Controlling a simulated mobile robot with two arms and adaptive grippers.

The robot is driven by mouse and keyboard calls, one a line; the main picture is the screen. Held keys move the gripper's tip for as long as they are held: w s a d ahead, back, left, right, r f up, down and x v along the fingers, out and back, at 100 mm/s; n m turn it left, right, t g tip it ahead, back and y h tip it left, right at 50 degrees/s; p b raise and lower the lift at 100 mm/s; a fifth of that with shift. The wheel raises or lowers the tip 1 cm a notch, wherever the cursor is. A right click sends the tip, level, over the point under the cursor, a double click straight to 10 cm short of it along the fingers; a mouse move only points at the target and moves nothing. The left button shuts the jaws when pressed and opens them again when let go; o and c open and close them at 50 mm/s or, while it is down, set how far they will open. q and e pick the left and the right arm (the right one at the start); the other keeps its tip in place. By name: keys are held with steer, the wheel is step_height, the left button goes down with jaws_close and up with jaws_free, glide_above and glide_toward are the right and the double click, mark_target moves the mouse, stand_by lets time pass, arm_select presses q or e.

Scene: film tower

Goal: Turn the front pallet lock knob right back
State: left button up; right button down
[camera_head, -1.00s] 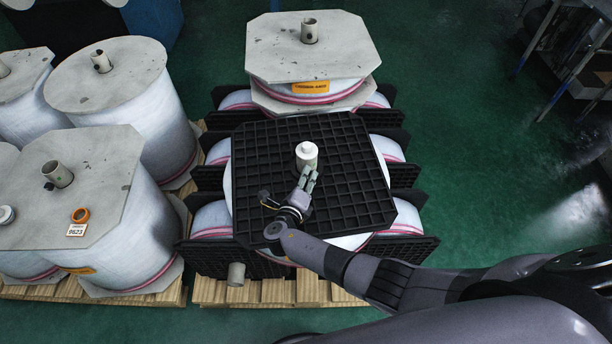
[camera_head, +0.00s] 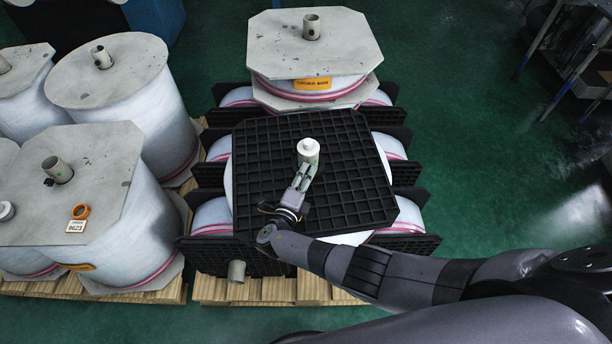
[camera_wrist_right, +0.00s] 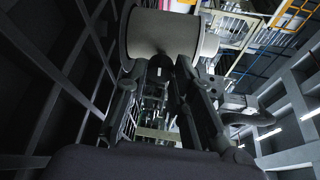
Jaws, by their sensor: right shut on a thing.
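The front pallet lock knob (camera_head: 308,147) is a white, stepped cylinder standing upright at the middle of the black gridded plate (camera_head: 255,150). My right gripper (camera_head: 305,167) reaches it from the near side, low over the plate, and is shut on it. In the right wrist view a grey-looking cylinder, apparently the knob (camera_wrist_right: 160,35), sits at the tips of my right gripper's two fingers (camera_wrist_right: 160,64). Its turned angle cannot be read. My left gripper is out of view.
A grey-topped film reel (camera_head: 315,40) stands behind the black plate. Several wrapped reels with grey tops (camera_head: 95,160) stand close on the left. A tube end (camera_head: 236,271) sticks out at the near side. The green floor (camera_head: 480,150) on the right is mostly clear.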

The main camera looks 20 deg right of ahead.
steer(key=c, duration=1.4)
jaws_free()
steer(key=shift+o, duration=0.2)
steer(key=v, duration=1.2)
